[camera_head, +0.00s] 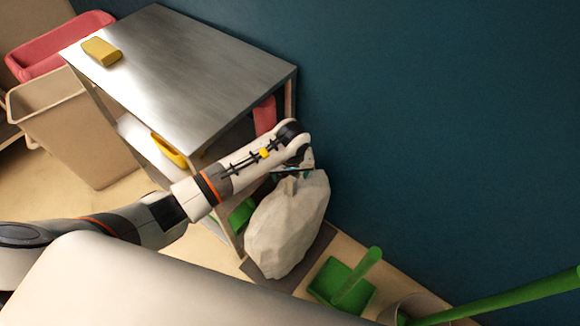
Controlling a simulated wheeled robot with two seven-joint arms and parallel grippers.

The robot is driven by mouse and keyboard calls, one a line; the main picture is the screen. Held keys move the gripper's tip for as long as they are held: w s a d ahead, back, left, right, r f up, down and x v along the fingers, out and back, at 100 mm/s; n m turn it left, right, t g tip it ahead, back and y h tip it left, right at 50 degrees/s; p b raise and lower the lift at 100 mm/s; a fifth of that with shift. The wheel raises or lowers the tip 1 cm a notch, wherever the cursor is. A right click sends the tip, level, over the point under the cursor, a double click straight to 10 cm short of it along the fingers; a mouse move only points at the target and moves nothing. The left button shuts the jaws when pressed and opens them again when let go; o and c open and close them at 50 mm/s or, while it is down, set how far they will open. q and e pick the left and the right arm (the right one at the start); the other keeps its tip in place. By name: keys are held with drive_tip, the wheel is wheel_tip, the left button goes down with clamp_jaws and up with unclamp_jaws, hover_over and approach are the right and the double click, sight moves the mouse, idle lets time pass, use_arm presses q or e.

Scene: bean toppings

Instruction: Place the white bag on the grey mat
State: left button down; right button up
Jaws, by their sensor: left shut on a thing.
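The white bag (287,228) is a lumpy, pale sack, upright in the lower middle of the head view. The grey mat (318,255) lies flat on the floor under and around the bag; the bag covers most of it. Whether the bag's base rests on the mat or hangs just above it, I cannot tell. My left gripper (296,172) is at the top of the bag, shut on its gathered neck; the fingertips are partly hidden by the wrist. My right gripper is not in view.
A steel-topped table (185,75) with a yellow block (102,51) stands at the upper left, close to my left arm. A green dustpan (343,285) lies right of the mat, by the dark wall (430,130).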

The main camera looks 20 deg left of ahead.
use_arm(q)
drive_tip(key=shift+w+f, duration=0.15)
drive_tip(key=shift+f, duration=0.3)
drive_tip(key=shift+c, duration=0.8)
unclamp_jaws()
drive_tip(key=shift+f, duration=0.15)
drive_tip(key=r, duration=0.4)
drive_tip(key=s+r, duration=0.1)
drive_tip(key=r, duration=0.3)
drive_tip(key=s+r, duration=0.1)
drive_tip(key=r, duration=0.3)
drive_tip(key=shift+d+r+p, duration=0.1)
drive_tip(key=shift+d+p, duration=0.25)
drive_tip(key=shift+d, duration=0.05)
